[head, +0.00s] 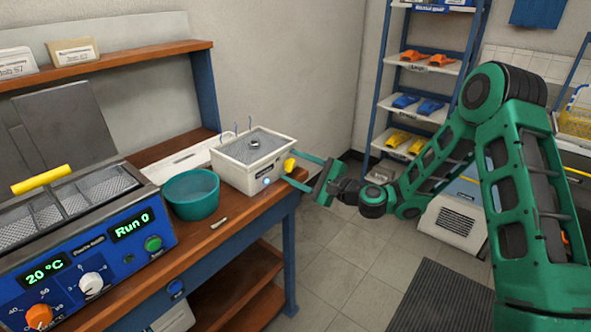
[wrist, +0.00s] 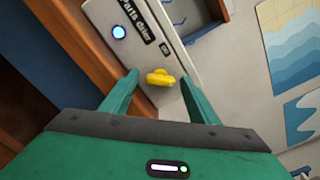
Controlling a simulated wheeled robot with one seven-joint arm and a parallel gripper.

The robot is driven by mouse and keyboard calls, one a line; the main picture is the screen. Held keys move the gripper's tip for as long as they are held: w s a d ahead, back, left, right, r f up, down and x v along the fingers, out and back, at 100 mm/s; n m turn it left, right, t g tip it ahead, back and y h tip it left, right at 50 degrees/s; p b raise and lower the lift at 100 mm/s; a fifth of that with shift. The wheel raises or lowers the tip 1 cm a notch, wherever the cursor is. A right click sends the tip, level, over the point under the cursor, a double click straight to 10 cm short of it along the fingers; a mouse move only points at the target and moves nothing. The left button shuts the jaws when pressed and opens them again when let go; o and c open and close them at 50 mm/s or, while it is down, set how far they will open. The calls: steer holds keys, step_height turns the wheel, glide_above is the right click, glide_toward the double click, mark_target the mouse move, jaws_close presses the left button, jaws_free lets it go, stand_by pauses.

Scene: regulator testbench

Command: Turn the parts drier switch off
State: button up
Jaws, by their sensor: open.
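The parts drier (head: 240,170) is a cream box with an open top at the right end of the bench. Its front panel (wrist: 140,45) shows in the wrist view with a "Parts drier" label. A yellow switch knob (wrist: 160,78) sits on this panel, and it also shows in the head view (head: 290,165). A round light (wrist: 119,32) on the panel glows blue-white. My gripper (wrist: 160,82) is open, with one green finger on each side of the knob. I cannot tell whether the fingers touch it. In the head view my gripper (head: 305,172) reaches the drier from the right.
A green bowl (head: 192,194) stands left of the drier on the wooden bench (head: 225,232). A blue machine (head: 100,262) with dials is at the left. A shelf rack (head: 412,105) with coloured parts stands behind. The floor (head: 335,240) beside the bench is clear.

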steer(key=c, duration=1.1)
steer(key=shift+o, duration=0.3)
steer(key=shift+n, duration=0.3)
steer(key=n, duration=0.3)
steer(key=shift+n, duration=0.3)
steer(key=n, duration=0.3)
steer(key=shift+n, duration=0.3)
steer(key=n, duration=0.4)
steer(key=shift+f, duration=0.1)
steer(key=shift+n, duration=2)
steer(key=shift+f, duration=0.1)
